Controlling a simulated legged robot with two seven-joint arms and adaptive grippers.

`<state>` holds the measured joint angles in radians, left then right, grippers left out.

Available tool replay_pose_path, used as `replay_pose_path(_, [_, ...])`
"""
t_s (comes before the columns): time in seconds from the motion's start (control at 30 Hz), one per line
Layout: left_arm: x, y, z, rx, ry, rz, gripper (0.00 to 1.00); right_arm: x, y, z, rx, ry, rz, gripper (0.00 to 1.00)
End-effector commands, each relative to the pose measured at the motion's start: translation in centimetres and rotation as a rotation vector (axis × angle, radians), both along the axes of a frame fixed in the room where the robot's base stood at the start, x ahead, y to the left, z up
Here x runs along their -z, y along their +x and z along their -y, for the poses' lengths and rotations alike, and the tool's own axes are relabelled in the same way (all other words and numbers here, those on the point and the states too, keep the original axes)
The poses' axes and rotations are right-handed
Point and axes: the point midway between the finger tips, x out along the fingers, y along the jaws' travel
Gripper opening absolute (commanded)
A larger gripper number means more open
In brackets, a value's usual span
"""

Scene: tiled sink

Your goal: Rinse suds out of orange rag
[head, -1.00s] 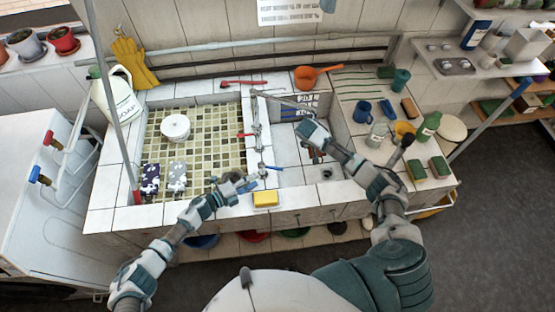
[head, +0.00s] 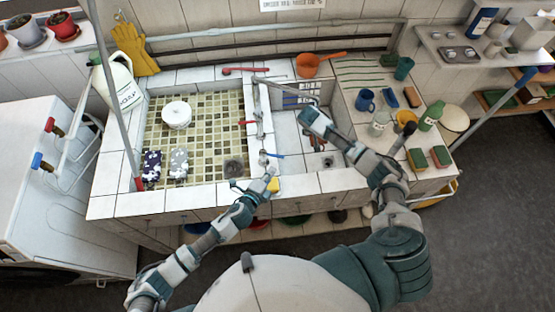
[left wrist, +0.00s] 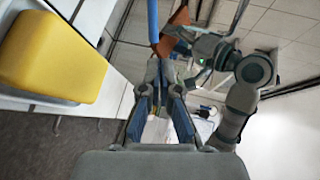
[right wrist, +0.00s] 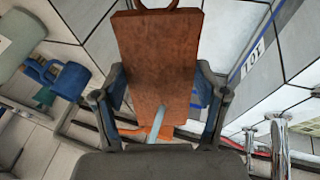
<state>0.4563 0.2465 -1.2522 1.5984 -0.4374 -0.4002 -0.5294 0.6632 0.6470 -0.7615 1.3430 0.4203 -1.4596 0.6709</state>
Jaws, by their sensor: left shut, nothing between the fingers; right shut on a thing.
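The orange rag shows in the right wrist view as a flat brown-orange piece (right wrist: 158,62), with a loop at its top edge. My right gripper (right wrist: 160,95) is shut on it. In the head view my right gripper (head: 308,116) is over the smaller right basin (head: 312,165), and the arm hides most of the rag. The rag's edge also shows in the left wrist view (left wrist: 174,28). My left gripper (head: 270,172) is shut and empty, just in front of the blue tap lever (head: 272,155). The lever shows as a blue bar (left wrist: 153,20) beyond its fingertips. I cannot make out suds.
A yellow sponge (left wrist: 52,58) lies close beside my left gripper on the front ledge. The left basin (head: 205,130) holds a white round container (head: 176,116) and patterned cloths (head: 178,163). Mugs, bottles and sponges (head: 440,156) crowd the right counter.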

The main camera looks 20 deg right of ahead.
Motion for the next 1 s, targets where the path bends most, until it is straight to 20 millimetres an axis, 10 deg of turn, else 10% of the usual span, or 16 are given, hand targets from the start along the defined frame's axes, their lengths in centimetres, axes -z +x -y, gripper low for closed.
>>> replay_pose_path(0.47, [-2.8, -5.8, -2.7, -0.278, 0.158, -0.126, 0.0, 0.0, 0.1, -0.1, -0.001, -0.001, -0.001, 0.37])
replay_pose_path(1.0, [1.6, 1.2, 1.7, -0.285, 0.166, -0.127, 0.0, 0.0, 0.1, 0.0, 0.0, 0.0, 0.0, 0.37])
